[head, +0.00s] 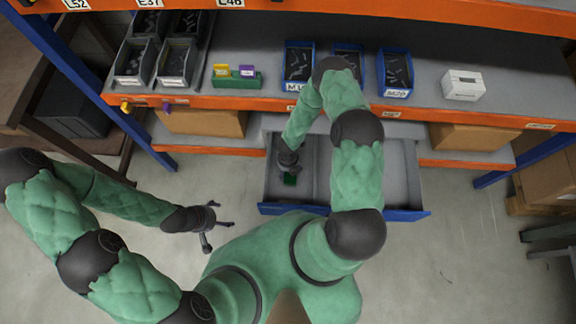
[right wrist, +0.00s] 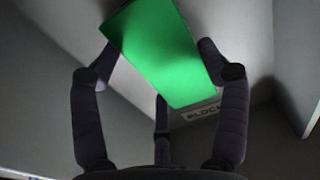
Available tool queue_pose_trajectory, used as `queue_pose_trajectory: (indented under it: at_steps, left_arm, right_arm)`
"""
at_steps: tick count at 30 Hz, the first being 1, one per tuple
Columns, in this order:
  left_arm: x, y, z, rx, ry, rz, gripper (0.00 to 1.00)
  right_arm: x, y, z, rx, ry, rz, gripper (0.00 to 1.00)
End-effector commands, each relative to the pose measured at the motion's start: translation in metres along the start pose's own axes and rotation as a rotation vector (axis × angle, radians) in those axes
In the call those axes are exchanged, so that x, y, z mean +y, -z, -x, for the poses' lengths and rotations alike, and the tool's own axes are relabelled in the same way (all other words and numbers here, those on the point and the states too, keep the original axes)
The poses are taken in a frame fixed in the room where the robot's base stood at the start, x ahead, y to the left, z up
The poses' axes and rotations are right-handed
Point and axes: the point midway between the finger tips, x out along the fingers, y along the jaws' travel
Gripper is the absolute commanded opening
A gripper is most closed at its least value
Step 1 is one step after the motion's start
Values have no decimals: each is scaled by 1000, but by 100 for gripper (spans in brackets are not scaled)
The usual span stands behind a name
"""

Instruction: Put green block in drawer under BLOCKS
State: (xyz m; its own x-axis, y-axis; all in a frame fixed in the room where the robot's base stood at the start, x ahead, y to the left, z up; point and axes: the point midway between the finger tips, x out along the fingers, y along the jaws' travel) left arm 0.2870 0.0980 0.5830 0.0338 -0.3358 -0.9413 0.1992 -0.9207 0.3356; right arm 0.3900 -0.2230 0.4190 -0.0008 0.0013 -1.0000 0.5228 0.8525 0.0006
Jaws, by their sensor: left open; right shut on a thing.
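The drawer (head: 404,214) with a blue front stands pulled out under the shelf, and my right arm hides part of it. My right gripper (head: 289,172) points down into its left part, shut on the green block (head: 290,180). In the right wrist view the green block (right wrist: 162,52) sits tilted between the fingers of my right gripper (right wrist: 158,75). Behind it a label (right wrist: 202,112) reading "BLOC…" is partly hidden by the block and a finger. I cannot tell whether the block touches the drawer floor. My left gripper (head: 210,225) is open and empty, left of the drawer.
The shelf above holds grey bins (head: 175,62), blue bins (head: 395,75) of small parts, a green holder (head: 237,79) with coloured tags, and a white box (head: 463,85). Cardboard boxes (head: 205,122) stand below. The orange shelf edge (head: 430,113) lies close behind the drawer.

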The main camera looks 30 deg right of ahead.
Motion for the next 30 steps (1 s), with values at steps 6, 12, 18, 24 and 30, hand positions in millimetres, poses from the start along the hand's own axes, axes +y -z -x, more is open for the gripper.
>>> queue_pose_trajectory:
  at_steps: [6, 12, 18, 24, 30]
  left_arm:
    - [-1, 0, -3, 0, 0, 0, 81]
    - [-1, 0, -3, 0, 0, 0, 81]
    - [0, 0, -1, 0, 0, 0, 81]
    - [3, 0, 9, 0, 0, 0, 81]
    - [9, -1, 24, 0, 0, 0, 81]
  right_arm:
    - [0, 0, -2, 0, 0, 0, 99]
    - [0, 0, -2, 0, 0, 0, 99]
    - [0, 0, -1, 1, 0, 0, 99]
    - [0, -1, 21, -1, -1, 1, 99]
    - [0, -1, 63, -2, -1, 1, 99]
